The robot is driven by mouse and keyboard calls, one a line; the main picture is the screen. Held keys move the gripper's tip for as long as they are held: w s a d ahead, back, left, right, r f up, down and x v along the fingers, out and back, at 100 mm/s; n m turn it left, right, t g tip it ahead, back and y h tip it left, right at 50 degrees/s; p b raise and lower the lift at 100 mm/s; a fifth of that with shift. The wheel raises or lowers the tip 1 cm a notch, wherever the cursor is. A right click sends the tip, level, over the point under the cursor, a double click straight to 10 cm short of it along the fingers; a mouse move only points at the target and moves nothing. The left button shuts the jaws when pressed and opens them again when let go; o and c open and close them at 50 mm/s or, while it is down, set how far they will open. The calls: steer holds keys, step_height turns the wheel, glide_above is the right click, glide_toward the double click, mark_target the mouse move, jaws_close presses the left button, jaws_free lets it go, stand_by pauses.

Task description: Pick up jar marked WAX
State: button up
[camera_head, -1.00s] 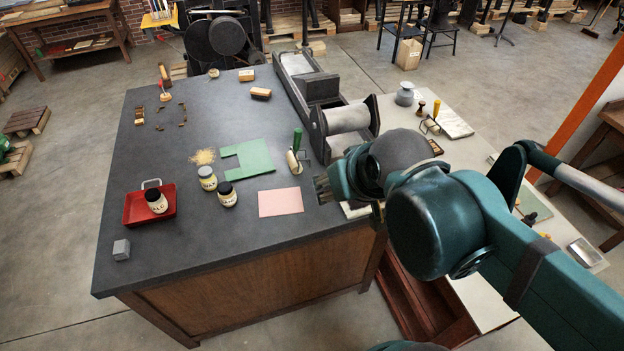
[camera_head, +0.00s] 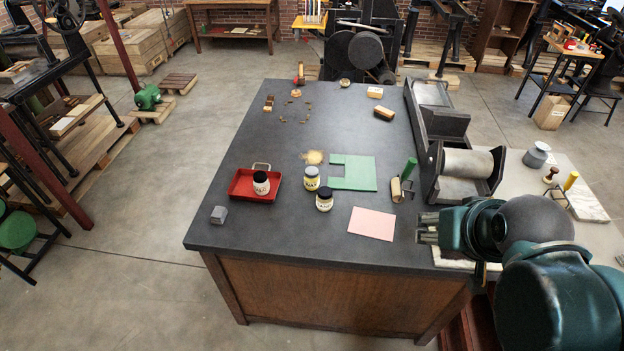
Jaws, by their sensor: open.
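Three similar labelled jars are on the dark table. One dark-lidded jar (camera_head: 261,184) stands in a red tray (camera_head: 240,192). To its right stand a pale-lidded jar (camera_head: 312,180) and, just in front of that, another dark-lidded jar (camera_head: 324,201). The labels are too small to read surely, so I cannot tell which is marked WAX. My gripper (camera_head: 427,229) is open and empty at the table's right front, fingers pointing left, to the right of the pink sheet and well apart from the jars.
The pink sheet (camera_head: 371,224), a green notched sheet (camera_head: 356,173) and a green-handled roller (camera_head: 402,185) lie between my gripper and the jars. A press with a large roller (camera_head: 469,164) stands behind my gripper. The front strip is clear.

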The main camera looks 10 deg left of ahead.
steer(key=shift+o, duration=0.4)
steer(key=shift+o, duration=1.4)
steer(key=shift+w, duration=0.1)
steer(key=m+g+b, duration=0.2)
steer(key=m+g, duration=0.4)
steer(key=m, duration=0.6)
glide_above(312, 170)
steer(key=s+d, duration=0.6)
steer(key=d, duration=0.4)
step_height(312, 170, down, 11)
steer(key=w+a+f+m, duration=0.1)
steer(key=w+a+f, duration=0.1)
steer(key=a+f, duration=0.1)
steer(key=w+a+f+m, duration=0.1)
steer(key=a+f, duration=0.2)
steer(key=f, duration=0.3)
steer(key=w+a+f+m+g, duration=0.1)
steer(key=w+a+f, duration=0.1)
steer(key=a+f, duration=0.1)
steer(key=shift+w+a+f+b, duration=0.3)
steer(key=shift+w+a+f, duration=0.05)
steer(key=shift+f, duration=0.3)
steer(key=shift+a+f+m, duration=0.2)
steer(key=shift+f+m, duration=0.1)
